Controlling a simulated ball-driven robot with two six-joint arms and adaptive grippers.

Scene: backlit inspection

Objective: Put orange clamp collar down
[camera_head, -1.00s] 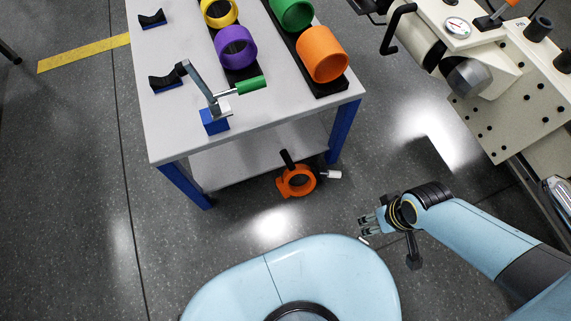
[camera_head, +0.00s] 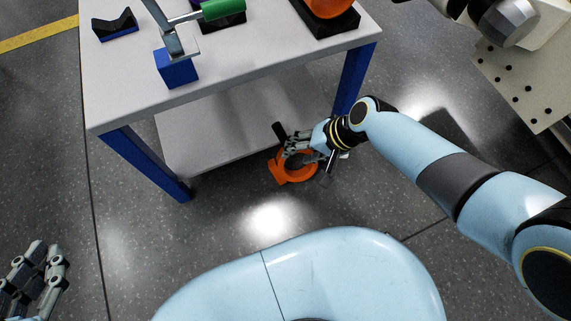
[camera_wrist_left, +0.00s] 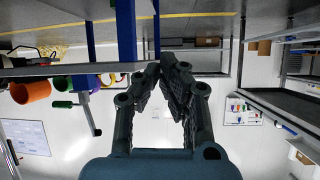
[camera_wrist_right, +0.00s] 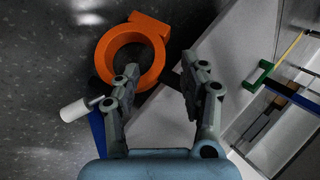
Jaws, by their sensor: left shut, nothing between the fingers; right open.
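The orange clamp collar (camera_head: 292,180) is low by the front right corner of the table's lower shelf; I cannot tell whether it touches the floor or the shelf. It has a dark stub (camera_head: 279,132) and a white-ended handle (camera_wrist_right: 75,110). My right gripper (camera_head: 297,148) is over the collar and hides part of it. In the right wrist view the orange ring (camera_wrist_right: 103,50) lies beyond the fingers (camera_wrist_right: 160,68), which are apart with no grip on it. My left gripper (camera_head: 47,256) is shut and empty at the lower left, far from the collar.
The white table (camera_head: 120,100) has blue legs and a lower shelf (camera_head: 190,140). On top are a blue block (camera_head: 176,68) with a metal lever and green grip, and a black cradle (camera_head: 115,24). A beige machine (camera_head: 520,85) stands right. Floor in front is clear.

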